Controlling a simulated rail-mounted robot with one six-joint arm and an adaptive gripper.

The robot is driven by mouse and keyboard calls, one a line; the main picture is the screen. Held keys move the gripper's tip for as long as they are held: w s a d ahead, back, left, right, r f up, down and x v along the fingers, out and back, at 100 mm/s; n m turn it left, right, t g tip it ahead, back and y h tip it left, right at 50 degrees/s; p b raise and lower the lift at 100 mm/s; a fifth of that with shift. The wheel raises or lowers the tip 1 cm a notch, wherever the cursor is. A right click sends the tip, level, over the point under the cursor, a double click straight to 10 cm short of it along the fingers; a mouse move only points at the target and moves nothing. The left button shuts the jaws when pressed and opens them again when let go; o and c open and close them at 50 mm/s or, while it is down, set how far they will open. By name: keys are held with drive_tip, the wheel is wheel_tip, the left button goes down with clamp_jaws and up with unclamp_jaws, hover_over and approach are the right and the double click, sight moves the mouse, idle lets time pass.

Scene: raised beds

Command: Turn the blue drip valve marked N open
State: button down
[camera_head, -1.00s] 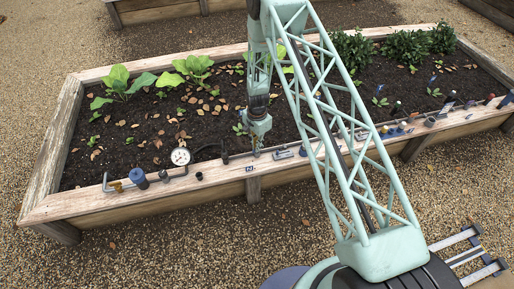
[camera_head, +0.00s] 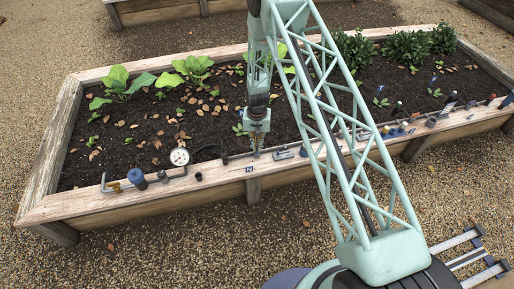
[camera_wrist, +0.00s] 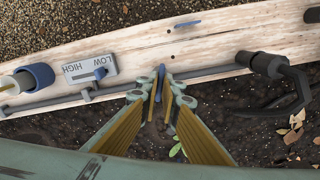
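The blue lever (camera_wrist: 161,71) of a drip valve shows in the wrist view, upright in the picture, beside a thin grey pipe along the bed's wooden rim. My gripper (camera_wrist: 162,89) has its two fingertips around it, one on each side. They are close together, and I cannot tell whether both touch the lever. The fingers partly hide the valve body. The lever is too small to make out there.
In the wrist view a LOW/HIGH plate (camera_wrist: 90,69) with a blue knob and a blue-collared cylinder (camera_wrist: 27,79) stand left. A black curved fitting (camera_wrist: 283,75) is right. In the head view a dial gauge (camera_head: 180,157) stands left along the rim (camera_head: 110,205). Leafy plants (camera_head: 118,86) grow behind.

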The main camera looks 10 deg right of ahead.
drive_tip(key=shift+n, duration=1.9)
drive_tip(key=c, duration=2.9)
unclamp_jaws()
drive_tip(key=shift+o, duration=0.2)
drive_tip(key=shift+r, duration=0.15)
wheel_tip(320, 180, up, 12)
